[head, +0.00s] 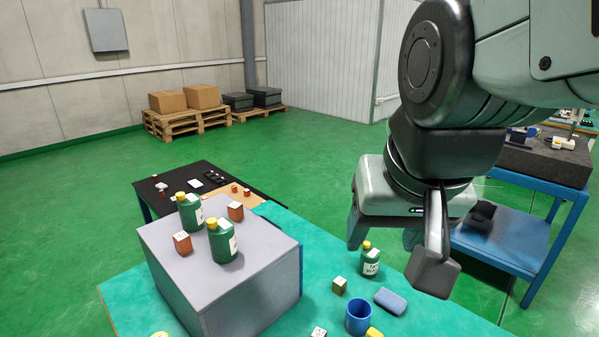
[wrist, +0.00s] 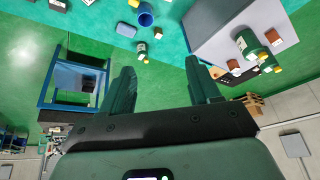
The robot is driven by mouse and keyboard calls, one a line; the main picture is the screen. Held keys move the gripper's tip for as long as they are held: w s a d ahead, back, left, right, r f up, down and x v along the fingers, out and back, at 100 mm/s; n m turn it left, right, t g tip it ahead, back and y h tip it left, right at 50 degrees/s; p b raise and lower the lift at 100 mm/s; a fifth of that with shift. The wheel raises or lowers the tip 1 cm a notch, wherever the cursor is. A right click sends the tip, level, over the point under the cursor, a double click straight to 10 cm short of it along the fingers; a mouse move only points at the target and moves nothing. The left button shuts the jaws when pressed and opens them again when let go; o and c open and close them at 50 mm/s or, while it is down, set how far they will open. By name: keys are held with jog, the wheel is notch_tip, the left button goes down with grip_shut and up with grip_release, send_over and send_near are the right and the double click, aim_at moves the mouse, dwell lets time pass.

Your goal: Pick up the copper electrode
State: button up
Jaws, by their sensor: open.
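Two copper-coloured blocks, one at the back right (head: 236,211) and one at the front left (head: 182,243), sit on top of a grey box (head: 225,285). I cannot tell which of these is the copper electrode. In the wrist view, a copper block (wrist: 272,36) shows at the upper right, beside the green bottles. My gripper (head: 384,238) is open and empty, in the air to the right of the grey box. Its spread fingers (wrist: 162,85) show nothing between them but floor.
Two green bottles with yellow caps (head: 222,241) stand between the copper blocks. A blue-framed bench (head: 510,236) stands at the right.

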jog(key=w+a+f+m+g, duration=0.2)
jog(key=w+f, duration=0.5)
jog(key=w, duration=0.1)
jog(key=m+g, duration=0.2)
jog(key=m, duration=0.1)
send_over(319, 333)
notch_tip(319, 333, down, 17)
jog(key=shift+m+g, duration=0.4)
jog(key=shift+m, duration=0.1)
jog(key=f, duration=1.1)
jog(key=shift+s+a+f, duration=0.2)
jog(key=shift+a, duration=0.2)
jog(key=shift+w+d+f, duration=0.1)
jog(key=shift+d+f, duration=0.1)
jog(key=shift+f, duration=1.4)
jog(key=shift+w+d+f, duration=0.1)
jog(key=shift+d+f, duration=0.1)
jog(key=shift+f, duration=1.35)
grip_shut()
